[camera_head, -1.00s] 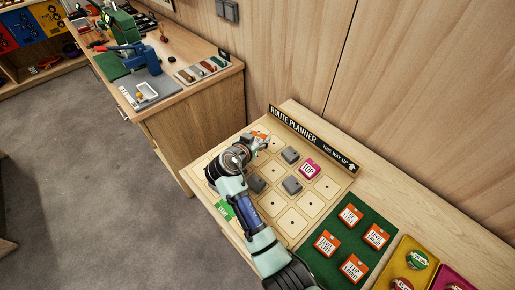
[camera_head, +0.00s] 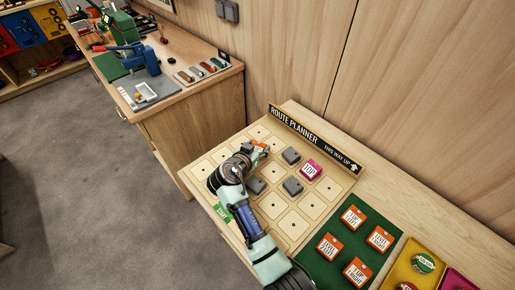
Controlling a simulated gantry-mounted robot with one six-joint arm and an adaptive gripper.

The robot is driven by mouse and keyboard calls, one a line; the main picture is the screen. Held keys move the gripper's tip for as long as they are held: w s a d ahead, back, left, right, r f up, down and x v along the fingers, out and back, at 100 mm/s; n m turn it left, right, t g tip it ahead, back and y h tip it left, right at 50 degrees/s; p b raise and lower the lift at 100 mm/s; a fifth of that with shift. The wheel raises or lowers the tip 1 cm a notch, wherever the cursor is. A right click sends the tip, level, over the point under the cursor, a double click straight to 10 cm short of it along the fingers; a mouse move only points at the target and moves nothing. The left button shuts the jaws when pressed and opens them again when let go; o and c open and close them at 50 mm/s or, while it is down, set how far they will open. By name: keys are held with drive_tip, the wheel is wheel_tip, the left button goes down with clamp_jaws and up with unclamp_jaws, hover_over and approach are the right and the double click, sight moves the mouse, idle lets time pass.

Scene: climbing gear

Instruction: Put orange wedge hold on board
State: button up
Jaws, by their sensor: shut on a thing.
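The route planner board (camera_head: 205,166) is a pale panel of square cells, each with a small dark dot, on the wooden table. My gripper (camera_head: 259,149) is over the upper part of the board, shut on the orange wedge hold (camera_head: 262,144). Only a small orange part shows past the fingers, and I cannot tell whether it touches the board. A magenta TOP tile (camera_head: 311,170) and several grey holds (camera_head: 292,156) sit on other cells. A green tile (camera_head: 222,212) is at the lower left corner.
A green mat (camera_head: 334,268) with several orange-and-white tiles lies right of the board. Yellow (camera_head: 402,271) and magenta trays are beyond it. The route planner sign (camera_head: 315,138) stands along the board's back edge. A workbench (camera_head: 200,88) with tools is at the upper left.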

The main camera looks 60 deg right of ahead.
drive_tip(key=shift+a+f, duration=0.1)
drive_tip(key=shift+f, duration=0.4)
drive_tip(key=o, duration=0.9)
drive_tip(key=shift+s, duration=0.1)
drive_tip(key=o, duration=0.4)
drive_tip(key=shift+f, duration=0.25)
drive_tip(key=shift+c, duration=0.2)
drive_tip(key=shift+r, duration=0.35)
drive_tip(key=shift+r+p, duration=0.75)
drive_tip(key=shift+p, duration=0.25)
drive_tip(key=p+v, duration=0.2)
drive_tip(key=v, duration=0.9)
drive_tip(key=shift+a+r, duration=0.2)
drive_tip(key=shift+a, duration=0.1)
